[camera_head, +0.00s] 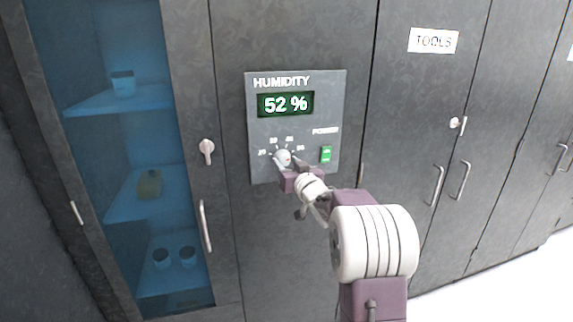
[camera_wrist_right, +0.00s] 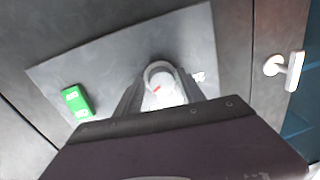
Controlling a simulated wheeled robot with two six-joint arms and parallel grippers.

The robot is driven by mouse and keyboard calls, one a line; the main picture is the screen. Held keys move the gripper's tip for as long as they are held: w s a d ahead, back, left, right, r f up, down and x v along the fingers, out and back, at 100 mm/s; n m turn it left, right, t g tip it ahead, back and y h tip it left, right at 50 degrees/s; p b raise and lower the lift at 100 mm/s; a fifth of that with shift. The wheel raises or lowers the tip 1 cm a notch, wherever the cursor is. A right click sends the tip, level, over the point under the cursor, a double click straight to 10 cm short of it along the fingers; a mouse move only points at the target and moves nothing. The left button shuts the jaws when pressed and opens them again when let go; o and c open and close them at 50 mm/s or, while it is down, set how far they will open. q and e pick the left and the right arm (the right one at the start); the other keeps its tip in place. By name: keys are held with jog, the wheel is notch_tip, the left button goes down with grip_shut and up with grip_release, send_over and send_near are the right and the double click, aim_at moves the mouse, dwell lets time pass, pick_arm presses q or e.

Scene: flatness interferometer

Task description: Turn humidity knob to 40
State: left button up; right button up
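The humidity knob (camera_head: 283,157) is a small round light knob on a grey panel (camera_head: 260,130), below a green display (camera_head: 286,104) reading 52 %. Scale numbers ring the knob, too small to read surely. My right gripper (camera_head: 286,163) is at the knob, a finger on each side. In the right wrist view the knob (camera_wrist_right: 161,84) shows a red mark and sits between the fingertips of my right gripper (camera_wrist_right: 161,82). I cannot tell whether the fingers press on it. My left gripper is not in view.
A green power switch (camera_head: 325,154) is right of the knob on the panel. A glass-fronted cabinet (camera_head: 150,130) with a key lock (camera_head: 207,149) and handle (camera_head: 204,226) stands left. Dark cabinet doors, one labelled TOOLS (camera_head: 433,41), stand right.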

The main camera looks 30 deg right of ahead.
grip_shut()
jog(key=n+b, duration=0.1)
jog(key=n, duration=0.3)
jog(key=shift+r+n+g+b, duration=0.1)
jog(key=shift+n+g+b, duration=0.45)
jog(key=shift+n, duration=1.55)
jog(key=shift+o, duration=2.4)
grip_release()
